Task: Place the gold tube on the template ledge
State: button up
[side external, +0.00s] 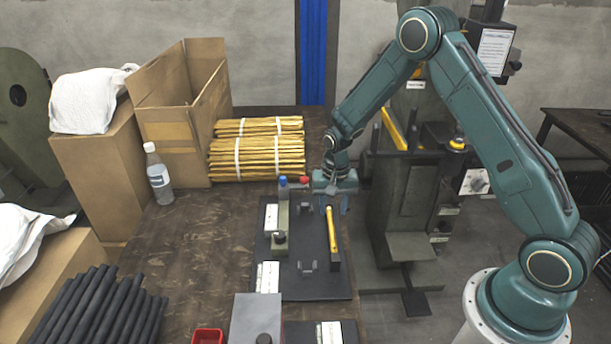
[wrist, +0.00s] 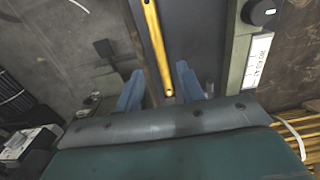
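The gold tube (side external: 331,229) lies lengthwise along the narrow dark ledge (side external: 335,262) at the right side of the black template plate (side external: 341,288). In the wrist view the tube (wrist: 156,45) runs from the top edge down to an end near the fingers. My gripper (side external: 335,204) is beyond the tube's far end, with its fingers pointing down. In the wrist view its two blue fingers (wrist: 160,88) are wide apart, with the tube's end between them in the picture and no contact visible. The gripper is open and empty.
A fixture with blue and red buttons (side external: 283,190) stands left of the gripper. Bundled gold tubes (side external: 257,158) lie behind, by an open cardboard box (side external: 180,92). A bottle (side external: 158,175) and black tubes (side external: 95,308) are left. A press (side external: 405,200) stands right. The table's middle left is clear.

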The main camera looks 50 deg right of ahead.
jog(key=shift+r, duration=1.7)
jog(key=s+a+r+n+t, duration=0.15)
jog(key=s+r, duration=0.35)
jog(key=r, duration=0.6)
jog(key=s+a+r+n+t, duration=0.1)
jog(key=s+a+r+n, duration=0.3)
jog(key=r, duration=0.6)
jog(key=s+r+n+t, duration=0.1)
jog(key=s+r, duration=0.2)
jog(key=s, duration=0.6)
jog(key=s+a+r+n+t, duration=0.1)
jog(key=s+r+n+t, duration=0.1)
jog(key=s, duration=0.7)
jog(key=shift+v, duration=0.85)
jog(key=shift+w+a+n, duration=0.1)
jog(key=shift+a+n, duration=0.05)
jog(key=shift+n, duration=0.1)
